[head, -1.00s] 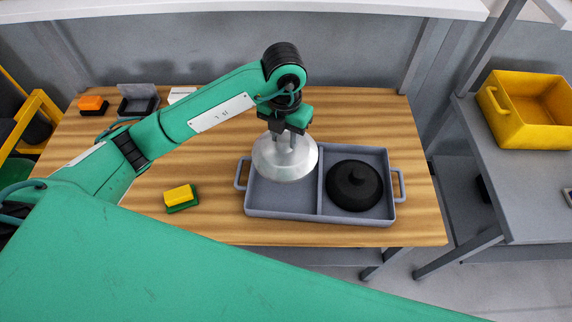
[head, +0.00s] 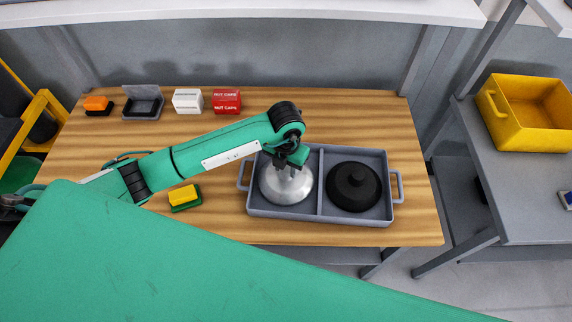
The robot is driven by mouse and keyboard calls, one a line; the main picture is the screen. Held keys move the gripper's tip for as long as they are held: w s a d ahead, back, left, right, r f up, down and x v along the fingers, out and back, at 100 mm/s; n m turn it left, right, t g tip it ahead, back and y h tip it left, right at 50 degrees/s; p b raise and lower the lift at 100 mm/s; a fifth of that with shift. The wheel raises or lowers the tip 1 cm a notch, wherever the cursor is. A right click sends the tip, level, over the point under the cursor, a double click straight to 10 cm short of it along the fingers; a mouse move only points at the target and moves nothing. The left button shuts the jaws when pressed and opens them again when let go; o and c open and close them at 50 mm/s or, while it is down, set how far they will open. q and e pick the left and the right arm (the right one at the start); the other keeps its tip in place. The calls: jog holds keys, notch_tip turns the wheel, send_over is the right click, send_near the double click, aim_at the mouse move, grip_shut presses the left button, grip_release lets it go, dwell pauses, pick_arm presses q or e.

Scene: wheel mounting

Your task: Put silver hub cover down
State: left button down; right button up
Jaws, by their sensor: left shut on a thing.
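The silver hub cover (head: 284,190) is a shiny round dome in the left compartment of the grey two-part tray (head: 318,216). My left gripper (head: 290,168) is above it, shut on the knob at its top. The gripper partly hides the knob. The cover looks low in the compartment, but I cannot tell whether it touches the tray floor. A black hub cover (head: 354,187) with a knob lies in the right compartment. My right gripper is not in view.
The tray is on a wooden table (head: 400,130). A yellow-green sponge (head: 185,197) is left of it. An orange block (head: 97,104), open black box (head: 143,104), white box (head: 187,100) and red box (head: 227,100) line the back. A yellow bin (head: 520,125) stands on the right table.

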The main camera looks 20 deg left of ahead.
aim_at(286, 168)
pick_arm(q)
jog(key=shift+f, duration=0.1)
jog(key=c, duration=1)
grip_release()
jog(key=shift+o, duration=0.2)
jog(key=shift+r, duration=0.5)
notch_tip(286, 168, up, 11)
jog(key=b, duration=0.3)
jog(key=shift+r, duration=0.15)
